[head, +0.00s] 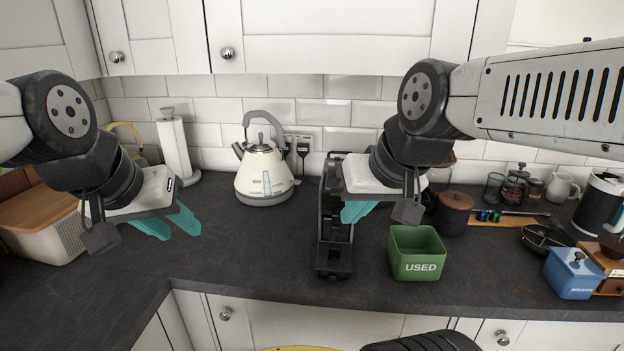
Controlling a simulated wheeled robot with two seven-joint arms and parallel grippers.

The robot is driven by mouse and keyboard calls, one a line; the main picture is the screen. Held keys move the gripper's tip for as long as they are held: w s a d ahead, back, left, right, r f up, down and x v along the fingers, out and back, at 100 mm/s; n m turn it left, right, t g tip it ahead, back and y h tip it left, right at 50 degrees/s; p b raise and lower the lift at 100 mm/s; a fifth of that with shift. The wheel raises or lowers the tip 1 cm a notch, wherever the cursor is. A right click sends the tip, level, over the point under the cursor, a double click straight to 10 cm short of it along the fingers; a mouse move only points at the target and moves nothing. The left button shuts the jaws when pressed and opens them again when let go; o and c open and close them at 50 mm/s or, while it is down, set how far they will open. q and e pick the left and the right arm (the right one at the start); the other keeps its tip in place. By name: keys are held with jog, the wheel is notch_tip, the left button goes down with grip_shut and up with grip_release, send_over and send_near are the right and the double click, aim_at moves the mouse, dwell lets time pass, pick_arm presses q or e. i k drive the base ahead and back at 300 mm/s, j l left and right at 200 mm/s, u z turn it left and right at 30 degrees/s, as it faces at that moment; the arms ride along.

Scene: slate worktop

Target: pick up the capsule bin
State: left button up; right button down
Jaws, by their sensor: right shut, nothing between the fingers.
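The capsule bin is the green open-topped box marked "USED" (417,266). It stands upright on the slate worktop, right of centre in the head view. My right gripper (357,212) is up and to the left of the bin, apart from it, with its teal fingers together and empty. It hangs in front of a black coffee machine (333,262) and hides part of it. My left gripper (172,228) is far to the left of the bin, above the worktop, with its teal fingers apart and nothing between them.
A cream kettle (264,178) stands at the back. A dark lidded jar (454,216) stands close behind the bin. A blue box (573,276) and a black pan (545,238) lie to the right. The worktop between my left gripper and the coffee machine is clear.

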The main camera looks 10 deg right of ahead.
aim_at(333, 231)
jog(key=k+z, duration=0.15)
jog(key=z, duration=0.35)
jog(key=l+u, duration=0.2)
jog(key=u, duration=1.25)
jog(key=k+l+u, duration=0.15)
jog(key=l+u, duration=0.2)
jog(key=u, duration=0.15)
jog(key=k+l+u, duration=0.25)
jog(key=u, duration=0.25)
jog(key=k+l+u, duration=0.25)
jog(key=u, duration=0.25)
jog(key=k+l+u, duration=0.1)
jog(key=k, duration=0.4)
jog(key=k+l+u, duration=0.15)
jog(key=k, duration=0.4)
